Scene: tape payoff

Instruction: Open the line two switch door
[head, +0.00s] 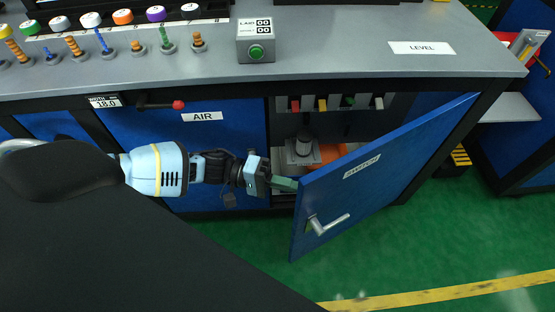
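The blue door labelled SWITCH (385,165) stands partly open, swung out from the front of the bench with its free edge toward the left. Its silver lever handle (328,222) is on the outer face near the free edge. My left gripper (287,184) is at the upper corner of that free edge, on the cabinet side, with its greenish fingers pointing right. Its fingertips are at or very near the door edge; contact is unclear, and I cannot see a gap between the fingers. My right gripper is not in view.
Inside the open compartment are a grey fixture (302,150), an orange part (328,155) and several coloured switches (321,105). The blue AIR panel (225,140) is left of it. The grey benchtop (345,50) is above. Green floor (420,240) in front is clear.

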